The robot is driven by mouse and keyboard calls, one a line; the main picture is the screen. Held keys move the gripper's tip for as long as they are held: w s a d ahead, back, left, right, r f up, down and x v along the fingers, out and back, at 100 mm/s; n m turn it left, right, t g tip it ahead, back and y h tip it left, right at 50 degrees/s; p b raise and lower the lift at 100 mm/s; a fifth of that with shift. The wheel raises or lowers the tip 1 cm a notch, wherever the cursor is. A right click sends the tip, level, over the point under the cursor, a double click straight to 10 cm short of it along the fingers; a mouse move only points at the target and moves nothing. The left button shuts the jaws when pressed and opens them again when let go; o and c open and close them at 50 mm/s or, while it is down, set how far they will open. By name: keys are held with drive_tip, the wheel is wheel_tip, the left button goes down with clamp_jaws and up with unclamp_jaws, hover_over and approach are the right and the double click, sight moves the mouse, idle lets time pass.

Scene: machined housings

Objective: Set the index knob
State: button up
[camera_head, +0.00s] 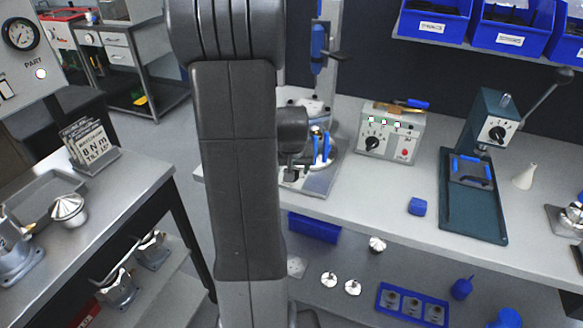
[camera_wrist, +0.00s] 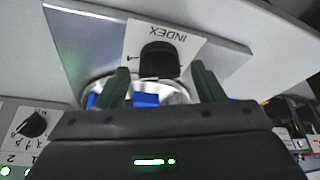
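The index knob (camera_wrist: 160,60) is black and rounded, on a white plate marked INDEX (camera_wrist: 182,35), which shows upside down in the wrist view. Its pointer end is near a small mark, perhaps a 1. In the head view the knob (camera_head: 291,174) is a small dark block at the front of the fixture's metal base. My gripper (camera_wrist: 160,68) is open, its two green fingers apart, with the knob appearing between the tips. I see no finger touching it; the remaining depth is unclear. In the head view my arm hides most of the gripper.
A round metal fixture with blue parts (camera_head: 325,150) stands close behind the knob. A grey box (camera_head: 391,130) with another dial and lamps is to its right. A green press (camera_head: 473,205) stands farther right. The bench front between them is mostly clear, except a blue block (camera_head: 417,207).

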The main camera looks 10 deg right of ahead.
drive_tip(key=v, duration=1.3)
drive_tip(key=shift+s+r, duration=0.15)
drive_tip(key=shift+r, duration=0.2)
drive_tip(key=shift+f, duration=0.1)
drive_tip(key=x, duration=1.3)
drive_tip(key=shift+f, duration=0.3)
drive_tip(key=shift+r, duration=0.15)
